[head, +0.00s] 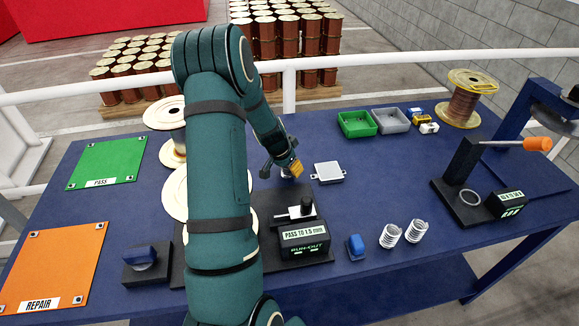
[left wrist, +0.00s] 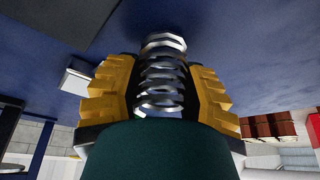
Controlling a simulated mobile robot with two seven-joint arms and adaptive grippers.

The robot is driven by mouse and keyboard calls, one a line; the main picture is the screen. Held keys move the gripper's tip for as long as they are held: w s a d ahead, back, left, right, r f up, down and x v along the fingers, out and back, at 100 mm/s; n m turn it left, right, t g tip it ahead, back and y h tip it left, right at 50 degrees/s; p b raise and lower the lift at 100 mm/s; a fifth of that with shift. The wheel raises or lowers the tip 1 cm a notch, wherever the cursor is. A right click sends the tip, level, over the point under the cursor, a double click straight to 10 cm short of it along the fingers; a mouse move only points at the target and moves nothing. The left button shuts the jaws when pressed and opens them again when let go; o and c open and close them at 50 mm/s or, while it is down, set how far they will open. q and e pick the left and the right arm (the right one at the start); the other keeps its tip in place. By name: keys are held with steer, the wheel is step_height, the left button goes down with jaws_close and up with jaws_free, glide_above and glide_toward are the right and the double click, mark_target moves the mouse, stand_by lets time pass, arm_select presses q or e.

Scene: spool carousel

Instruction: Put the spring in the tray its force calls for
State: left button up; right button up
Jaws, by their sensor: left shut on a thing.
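My left gripper (head: 288,172) is over the back middle of the blue table in the head view, its arm crossing the picture. In the left wrist view its yellow fingers (left wrist: 162,90) are shut on a coiled metal spring (left wrist: 162,72). In the head view the held spring is mostly hidden by the gripper. A green tray (head: 342,128) and a grey tray (head: 376,126) stand side by side at the back, right of the gripper. A black press with an orange handle (head: 537,144) stands at the right; its label (head: 510,203) is too small to read surely. My right gripper is not in view.
Two white springs (head: 390,236) (head: 416,231) stand at the front. A run-out gauge (head: 303,240) is left of them, with a blue block (head: 355,247) between. A square metal plate (head: 328,172) lies near the gripper. A wire spool (head: 463,100) stands back right.

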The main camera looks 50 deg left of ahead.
arm_select(q)
steer(key=shift+r, duration=0.1)
steer(key=o, duration=0.9)
steer(key=shift+c, duration=0.2)
steer(key=o, duration=0.3)
